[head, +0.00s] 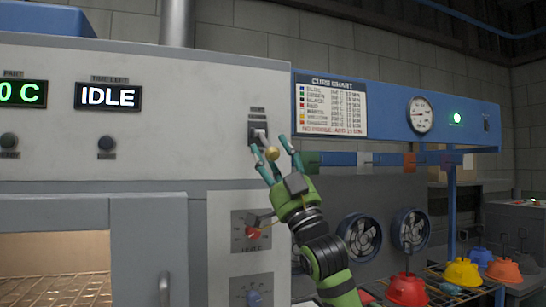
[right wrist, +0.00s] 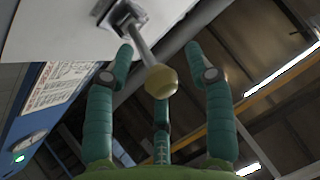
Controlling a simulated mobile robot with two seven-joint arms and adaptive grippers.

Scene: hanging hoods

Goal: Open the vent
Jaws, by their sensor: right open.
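A small lever with a yellow ball knob (head: 272,153) sticks out from a dark switch plate (head: 256,131) near the right end of the grey oven front (head: 190,120). The label above it is too small to read. My right gripper (head: 269,146) is open, its green fingers pointing up around the knob. In the right wrist view the yellow knob (right wrist: 161,82) sits between the spread fingers, with its metal stem (right wrist: 141,46) running up to the plate. No finger is clearly pressed on it. My left gripper is not in view.
A red knob (head: 253,232) and a blue knob (head: 253,298) sit below the lever. A cure chart (head: 332,104) and a gauge (head: 420,115) are to the right. Fans (head: 361,237) and several coloured hoods, among them a red one (head: 407,290), are at lower right.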

